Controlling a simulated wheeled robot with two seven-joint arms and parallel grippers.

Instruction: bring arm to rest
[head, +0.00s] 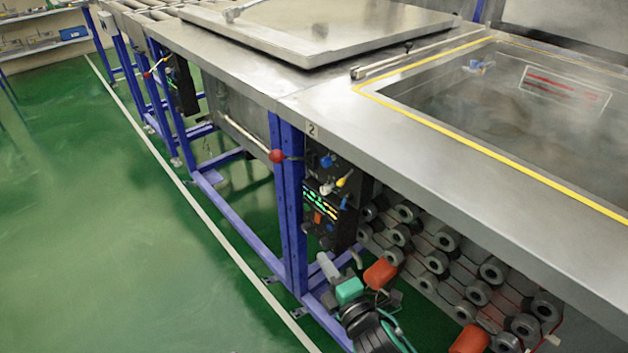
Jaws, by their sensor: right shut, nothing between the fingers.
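My right gripper (350,291) is low in the head view, at the bottom centre, with dark arm parts and a teal piece around it. It is shut and holds nothing. It is below the table edge, in front of the blue frame and beneath the control box (325,205). The fingers are small and partly mixed with the dark parts, so their exact outline is hard to see. My left gripper is not in view.
A steel table (440,160) runs along the right, with a flat lid (320,25) and a yellow-edged basin. Blue legs (290,210) and a red ball knob (277,156) stand close by. Rollers (437,262) lie lower right. The green floor (100,220) at left is clear.

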